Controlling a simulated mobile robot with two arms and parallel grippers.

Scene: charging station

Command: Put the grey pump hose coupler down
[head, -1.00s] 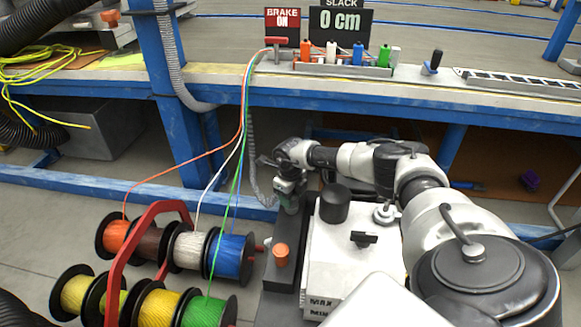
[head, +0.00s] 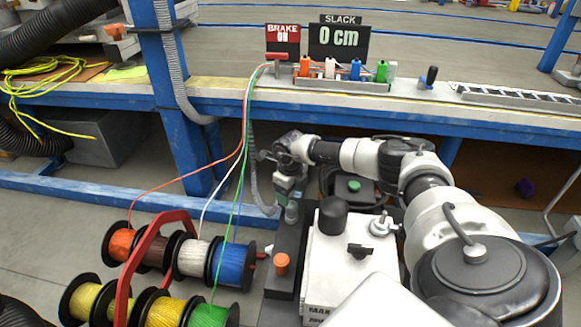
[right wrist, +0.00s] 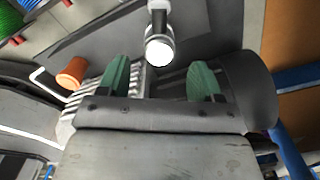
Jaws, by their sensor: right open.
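The grey pump hose coupler (head: 291,213) stands upright on the dark base beside the white pump unit (head: 325,262) in the head view. My right gripper (head: 283,197) is just above it, pointing down. In the right wrist view the coupler (right wrist: 160,46) shows as a grey cylinder with a bright round end, beyond the gap between the two green fingers of my right gripper (right wrist: 159,70). The fingers are spread and apart from it. My left gripper is not in the head view.
An orange cap (head: 281,263) and a black knob (head: 333,217) stand close by on the pump. A red-framed rack of cable spools (head: 150,255) is to the left. The blue bench (head: 230,107) runs behind, with a grey hose (head: 262,190) hanging below it.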

